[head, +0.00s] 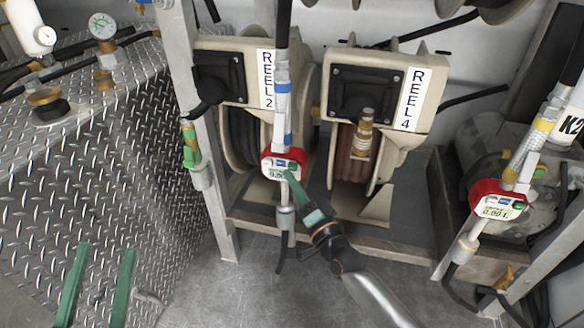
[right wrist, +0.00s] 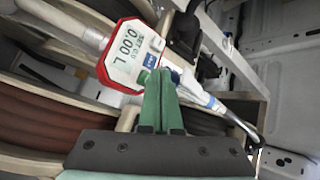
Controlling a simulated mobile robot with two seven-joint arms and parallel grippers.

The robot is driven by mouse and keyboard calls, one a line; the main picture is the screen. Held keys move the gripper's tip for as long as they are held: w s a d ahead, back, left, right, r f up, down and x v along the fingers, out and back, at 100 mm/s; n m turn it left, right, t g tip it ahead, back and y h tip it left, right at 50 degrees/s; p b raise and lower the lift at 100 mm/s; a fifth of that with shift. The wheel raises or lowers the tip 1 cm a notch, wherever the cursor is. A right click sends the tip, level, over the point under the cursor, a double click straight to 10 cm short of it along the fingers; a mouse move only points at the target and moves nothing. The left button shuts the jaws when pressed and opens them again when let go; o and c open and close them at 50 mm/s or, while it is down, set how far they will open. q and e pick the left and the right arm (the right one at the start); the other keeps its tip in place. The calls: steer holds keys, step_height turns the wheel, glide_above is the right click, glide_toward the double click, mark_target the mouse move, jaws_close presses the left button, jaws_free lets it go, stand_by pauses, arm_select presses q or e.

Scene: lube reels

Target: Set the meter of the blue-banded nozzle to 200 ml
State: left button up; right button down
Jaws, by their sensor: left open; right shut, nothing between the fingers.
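The blue-banded nozzle (head: 283,88) hangs upright in front of the reels, with its red-rimmed meter (head: 270,156) below the band. In the right wrist view the meter (right wrist: 118,60) shows a large 0.00 L and a smaller line above that looks like a SET value. A green and a blue button lie beside the display. My right gripper (head: 289,174) is shut and empty, its green fingertips (right wrist: 159,72) at the meter's button side. They partly cover the buttons; I cannot tell whether they touch. My left gripper (head: 105,247) is open and empty at the lower left, away from the nozzle.
A second red meter (head: 497,203) on a yellow-banded nozzle (head: 535,135) hangs at the right and reads 0.00 L. Reel 2 (head: 218,75) and Reel 4 (head: 368,90) stand behind. A green-tipped nozzle (head: 192,150) is at the frame post. A diamond-plate tank (head: 120,160) fills the left.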

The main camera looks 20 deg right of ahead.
stand_by(0.4)
steer(key=shift+w+d, duration=0.25)
steer(key=shift+w, duration=0.1)
steer(key=shift+w+d+b, duration=0.4)
steer(key=shift+w, duration=0.2)
stand_by(1.0)
steer(key=shift+s, duration=0.1)
stand_by(0.3)
steer(key=shift+s+a+p, duration=0.65)
steer(key=shift+s+p, duration=0.05)
steer(key=shift+s, duration=0.15)
